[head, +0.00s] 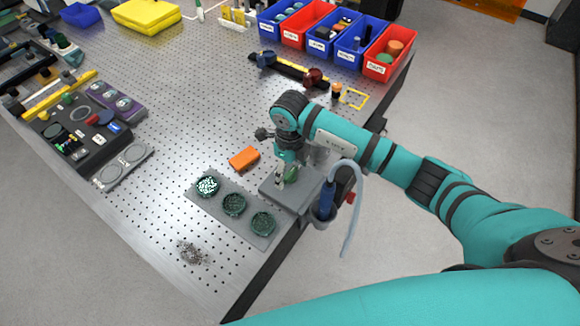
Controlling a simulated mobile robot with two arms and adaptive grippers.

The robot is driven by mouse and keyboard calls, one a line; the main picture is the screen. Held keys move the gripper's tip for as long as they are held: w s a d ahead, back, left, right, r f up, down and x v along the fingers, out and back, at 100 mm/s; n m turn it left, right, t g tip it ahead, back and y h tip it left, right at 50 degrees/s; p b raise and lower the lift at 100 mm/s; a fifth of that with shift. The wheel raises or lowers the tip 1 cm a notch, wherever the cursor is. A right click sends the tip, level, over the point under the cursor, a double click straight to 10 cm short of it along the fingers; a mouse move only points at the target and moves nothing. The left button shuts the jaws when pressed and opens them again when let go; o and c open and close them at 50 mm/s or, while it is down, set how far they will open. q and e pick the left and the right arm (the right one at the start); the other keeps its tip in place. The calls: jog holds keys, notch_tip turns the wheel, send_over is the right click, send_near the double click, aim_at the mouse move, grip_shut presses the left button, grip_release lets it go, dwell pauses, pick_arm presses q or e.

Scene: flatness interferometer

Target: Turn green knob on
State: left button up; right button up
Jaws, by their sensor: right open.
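A small green knob (292,175) shows on a grey box (272,194) near the table's front right edge. My right gripper (285,180) points down at the box, with its fingers around or right beside the knob. The gripper is open. The fingers and wrist hide part of the knob, so I cannot tell whether they touch it or which way it is turned. My left gripper is not in view.
An orange block (244,158) and a grey tray with several dark green round dishes (234,204) lie left of the box. A blue tool in a holder (327,200) stands at its right. Blue and red bins (388,55) line the back.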

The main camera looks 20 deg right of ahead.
jog(key=shift+f, duration=0.2)
jog(key=c, duration=1)
jog(key=shift+c, duration=0.9)
jog(key=shift+f+n+b, duration=0.15)
jog(key=shift+n+b, duration=0.35)
jog(key=shift+b, duration=0.4)
jog(key=n+b, duration=1.3)
jog(key=b, duration=0.6)
jog(key=shift+n, duration=0.4)
pick_arm(q)
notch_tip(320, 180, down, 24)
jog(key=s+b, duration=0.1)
jog(key=b, duration=0.2)
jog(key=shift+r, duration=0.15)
pick_arm(e)
jog(key=shift+n, duration=1.6)
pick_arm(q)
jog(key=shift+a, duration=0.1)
pick_arm(e)
jog(key=shift+r, duration=0.25)
jog(key=o, duration=1.2)
